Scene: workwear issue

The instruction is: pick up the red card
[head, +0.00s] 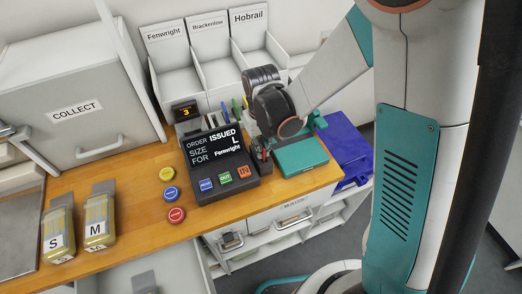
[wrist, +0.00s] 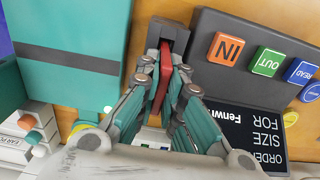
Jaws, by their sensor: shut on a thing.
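The red card (wrist: 164,72) stands on edge between my fingers in the wrist view, narrow edge toward the camera. My gripper (wrist: 163,88) is shut on it. A dark grey block (wrist: 168,34) is right at the card's far end; I cannot tell whether the card still sits in it. In the head view my gripper (head: 262,152) is low over the table, between the black order terminal (head: 225,165) and the teal box (head: 301,155). The arm hides most of the card there.
The terminal's orange IN button (wrist: 226,49) is close beside my gripper. Red, blue and yellow round buttons (head: 171,193) lie left of the terminal.

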